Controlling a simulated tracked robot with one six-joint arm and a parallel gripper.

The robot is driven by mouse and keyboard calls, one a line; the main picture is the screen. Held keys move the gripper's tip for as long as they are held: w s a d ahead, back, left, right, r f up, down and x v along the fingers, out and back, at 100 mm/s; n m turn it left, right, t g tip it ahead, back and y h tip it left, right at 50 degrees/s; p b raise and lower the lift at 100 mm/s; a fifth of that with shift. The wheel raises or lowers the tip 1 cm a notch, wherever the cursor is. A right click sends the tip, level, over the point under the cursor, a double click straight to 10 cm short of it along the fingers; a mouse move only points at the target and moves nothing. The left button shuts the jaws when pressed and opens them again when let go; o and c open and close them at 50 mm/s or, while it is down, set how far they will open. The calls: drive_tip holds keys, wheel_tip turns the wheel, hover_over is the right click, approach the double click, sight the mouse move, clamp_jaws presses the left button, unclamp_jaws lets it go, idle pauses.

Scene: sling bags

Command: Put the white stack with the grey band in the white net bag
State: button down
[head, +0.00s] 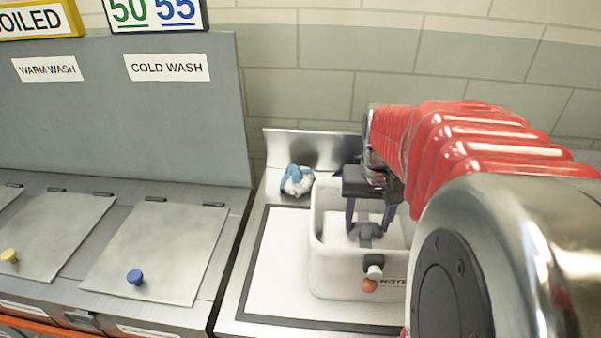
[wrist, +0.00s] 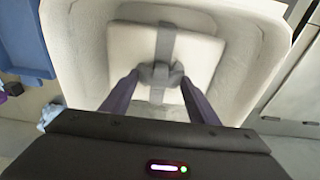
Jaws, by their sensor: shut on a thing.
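The white stack (wrist: 200,50) is a square, flat bundle with a grey band (wrist: 166,40) knotted on top. It is inside a white, rounded bin (head: 325,262), and the bin wall also shows around it in the wrist view (wrist: 75,50). My gripper (wrist: 160,78) points down into the bin, its purple fingers shut on the band's grey knot. In the head view my gripper (head: 367,229) partly hides the stack. I cannot tell whether the stack is lifted off the bin floor. No white net bag is clearly seen.
A blue-and-white bundle (head: 297,181) lies behind the bin to its left. A counter with hatches (head: 160,250) is on the left. The pale mat (head: 285,265) left of the bin is clear. A wall is behind.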

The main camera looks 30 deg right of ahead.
sight(371, 208)
drive_tip(key=shift+f, duration=1.8)
drive_tip(key=c, duration=0.7)
unclamp_jaws()
drive_tip(key=r, duration=0.8)
drive_tip(key=s+a+r, duration=0.1)
drive_tip(key=r, duration=0.3)
drive_tip(key=shift+s, duration=0.1)
